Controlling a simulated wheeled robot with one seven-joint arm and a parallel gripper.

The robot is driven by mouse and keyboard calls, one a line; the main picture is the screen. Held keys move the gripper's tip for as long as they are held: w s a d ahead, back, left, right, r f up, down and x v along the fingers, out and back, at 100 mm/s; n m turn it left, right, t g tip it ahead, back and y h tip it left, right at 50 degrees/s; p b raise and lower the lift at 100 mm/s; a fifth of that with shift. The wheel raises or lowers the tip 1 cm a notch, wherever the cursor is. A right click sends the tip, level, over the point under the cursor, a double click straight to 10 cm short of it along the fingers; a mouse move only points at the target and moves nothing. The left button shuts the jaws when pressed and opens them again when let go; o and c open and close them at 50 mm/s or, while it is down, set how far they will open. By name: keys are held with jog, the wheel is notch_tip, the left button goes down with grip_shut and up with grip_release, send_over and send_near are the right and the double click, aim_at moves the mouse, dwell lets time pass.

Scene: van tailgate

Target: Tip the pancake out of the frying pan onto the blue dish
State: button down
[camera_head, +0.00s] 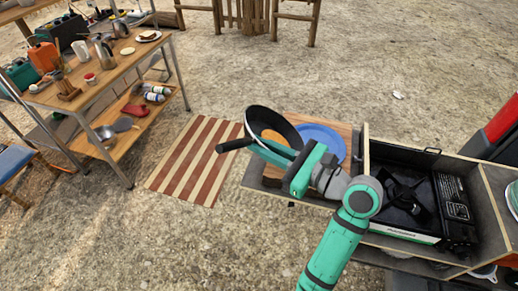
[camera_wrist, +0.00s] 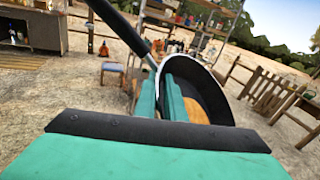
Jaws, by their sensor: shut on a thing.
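The black frying pan (camera_head: 285,123) is held in the air, tilted, just left of and partly over the blue dish.
The wooden board (camera_head: 300,119) lies on the tailgate unit, with a camping stove (camera_head: 455,205) to the right. A striped mat (camera_head: 192,160) lies on the ground to the left. A shelf table (camera_head: 110,72) with kitchenware stands far left.

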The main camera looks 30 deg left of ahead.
jog(key=shift+w+d+r+m+y, duration=0.55)
jog(key=shift+w+r+m, duration=0.15)
jog(key=shift+m, duration=0.1)
jog(key=shift+w+d+r+m+y, duration=0.45)
jog(key=shift+w+r+m+y, duration=0.1)
jog(key=shift+r+m, duration=0.2)
jog(key=w+d+r+m+t+y, duration=0.2)
jog(key=w+r+m+t, duration=0.1)
jog(key=m, duration=0.4)
jog(key=shift+d+r+m+t+y, duration=0.25)
jog(key=shift+r+m+t+y, duration=0.15)
jog(key=shift+r, duration=0.35)
dwell(0.6)
